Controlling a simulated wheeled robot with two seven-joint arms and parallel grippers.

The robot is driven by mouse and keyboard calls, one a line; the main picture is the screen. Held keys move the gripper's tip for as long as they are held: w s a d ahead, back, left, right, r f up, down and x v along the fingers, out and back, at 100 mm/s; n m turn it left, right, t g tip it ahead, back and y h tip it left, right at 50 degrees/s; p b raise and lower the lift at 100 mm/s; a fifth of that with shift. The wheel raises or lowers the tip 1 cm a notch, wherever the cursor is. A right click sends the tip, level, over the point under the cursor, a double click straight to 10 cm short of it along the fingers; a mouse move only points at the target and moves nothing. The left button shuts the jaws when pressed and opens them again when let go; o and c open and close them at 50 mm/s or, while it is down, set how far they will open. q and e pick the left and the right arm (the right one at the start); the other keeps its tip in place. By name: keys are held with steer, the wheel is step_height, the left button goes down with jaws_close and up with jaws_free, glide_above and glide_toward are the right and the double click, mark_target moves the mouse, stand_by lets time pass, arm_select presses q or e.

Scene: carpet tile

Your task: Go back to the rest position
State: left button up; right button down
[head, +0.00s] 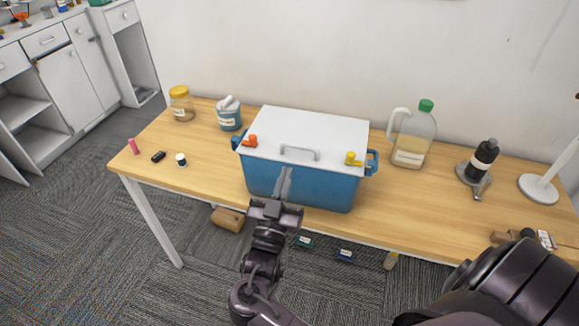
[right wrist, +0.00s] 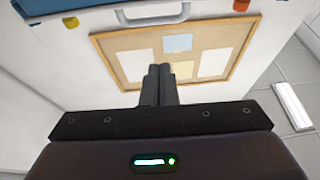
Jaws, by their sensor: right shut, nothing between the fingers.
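My right gripper (head: 285,175) is shut and empty. Its fingers point upward in front of the blue box (head: 310,188) on the table; the head view does not show clearly whether they touch it. In the right wrist view the two fingers (right wrist: 160,70) lie together with nothing between them. The box has a closed white lid (head: 310,130) with a grey handle, an orange latch (head: 250,141) and a yellow latch (head: 352,159). My left gripper is not in view.
Small items lie at the left. A brown box (head: 227,220) is on the floor.

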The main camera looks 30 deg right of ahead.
steer(key=w+a+f+n+t+y, duration=0.1)
steer(key=a+f+n+y, duration=0.2)
steer(key=f, duration=0.6)
steer(key=w+a+f+n+y, duration=0.1)
steer(key=f+n+y, duration=0.35)
steer(key=f, duration=0.45)
steer(key=s+f+n+g+y, duration=0.1)
steer(key=s+f+g+y, duration=0.15)
steer(key=f, duration=0.65)
steer(key=s+f+n+g+y, duration=0.2)
steer(key=s+f+y, duration=0.15)
steer(key=f, duration=0.65)
steer(key=s+f+g+y, duration=0.1)
steer(key=s+f+g, duration=0.4)
steer(key=s+f, duration=0.9)
steer(key=s+f+g+y, duration=0.1)
steer(key=s+f, duration=0.3)
steer(key=s, duration=0.6)
steer(key=s+d+f+n+g+y, duration=0.1)
steer(key=s+f+g, duration=0.2)
steer(key=s, duration=0.7)
steer(key=shift+d+f+g, duration=0.15)
steer(key=shift+f+g, duration=0.25)
steer(key=shift+g, duration=0.45)
